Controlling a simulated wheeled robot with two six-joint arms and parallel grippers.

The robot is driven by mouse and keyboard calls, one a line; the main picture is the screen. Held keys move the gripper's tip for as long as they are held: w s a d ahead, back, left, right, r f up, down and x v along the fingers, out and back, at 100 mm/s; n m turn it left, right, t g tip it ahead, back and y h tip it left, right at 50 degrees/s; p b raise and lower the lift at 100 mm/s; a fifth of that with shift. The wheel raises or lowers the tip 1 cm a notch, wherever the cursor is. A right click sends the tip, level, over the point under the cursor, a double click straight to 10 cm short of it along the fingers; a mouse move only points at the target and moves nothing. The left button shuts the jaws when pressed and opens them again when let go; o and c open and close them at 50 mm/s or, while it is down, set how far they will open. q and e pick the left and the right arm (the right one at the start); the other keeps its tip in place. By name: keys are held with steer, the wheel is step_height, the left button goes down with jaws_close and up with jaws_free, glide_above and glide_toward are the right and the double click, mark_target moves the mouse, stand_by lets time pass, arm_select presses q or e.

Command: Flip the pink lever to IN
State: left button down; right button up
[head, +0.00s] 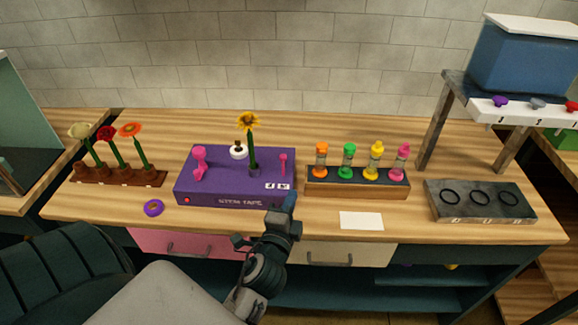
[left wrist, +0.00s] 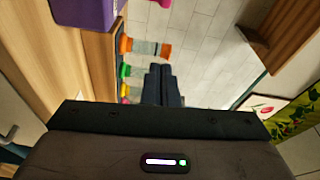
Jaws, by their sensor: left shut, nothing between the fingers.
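The pink lever (head: 283,164) stands about upright at the right end of the purple stem tape box (head: 225,190). In the left wrist view the shut fingers (left wrist: 163,85) point ahead, and the purple box (left wrist: 85,14) shows at the upper left. My right gripper is not in view.
A sunflower (head: 248,122) stands upright at the box, near a pink fitting (head: 200,162). A wooden rack (head: 345,188) of several coloured bottles stands close on the right. A purple ring (head: 153,208) and a white card (head: 361,221) lie on the table in front.

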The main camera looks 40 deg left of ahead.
mark_target(283, 166)
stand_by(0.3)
arm_select(q)
steer(key=shift+w+r, duration=0.1)
steer(key=shift+w, duration=0.05)
steer(key=w+a+p, duration=0.1)
steer(key=w+a, duration=0.1)
steer(key=w, duration=0.1)
steer(key=w+a+p, duration=0.2)
steer(key=w, duration=0.1)
steer(key=w+a+p, duration=0.1)
steer(key=w+a, duration=0.2)
steer(key=shift+p, duration=0.3)
steer(key=shift+a, duration=0.1)
